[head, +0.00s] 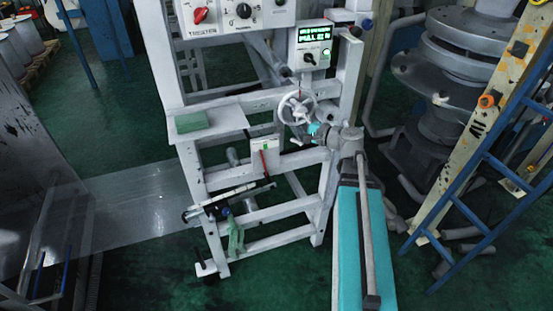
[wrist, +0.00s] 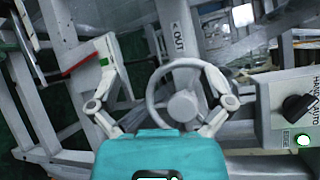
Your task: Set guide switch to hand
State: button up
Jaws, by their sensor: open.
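The guide switch is a black rotary knob (wrist: 298,106) on a pale box at the right edge of the wrist view, marked HAND and AUTO. A lit lamp (wrist: 304,140) marked EDGE sits beside it. I cannot tell which label the knob points to. In the head view a similar black knob (head: 309,58) is on the display box, with a green lamp. My gripper (wrist: 155,80) is open and empty, its fingers spread over the handwheel (wrist: 183,105). I cannot tell whether they touch it. In the head view my gripper (head: 311,131) is below the switch, by the handwheel.
A small box with a red lever (head: 264,160) is left of my gripper. An upper panel (head: 240,14) holds a red knob and a black knob. A shelf (head: 238,116) carries a green pad. A ladder (head: 480,140) leans at the right.

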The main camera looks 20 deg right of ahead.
jog(key=s+a+f+n+g+b, duration=0.2)
jog(key=a+f+n+g, duration=0.2)
jog(key=a+f, duration=0.3)
jog(key=shift+f+b, duration=0.35)
jog(key=shift+f, duration=0.45)
jog(key=shift+s+a+n+g, duration=0.1)
jog(key=shift+n+g, duration=0.2)
jog(key=s+a+f+n+g+h, duration=0.5)
jog(key=s+f+n+g+h, duration=0.3)
jog(key=s+f+n+h, duration=0.1)
jog(key=shift+s+a+f+n+h, duration=0.45)
jog(key=shift+s+f, duration=0.25)
jog(key=shift+s, duration=0.55)
dwell(1.0)
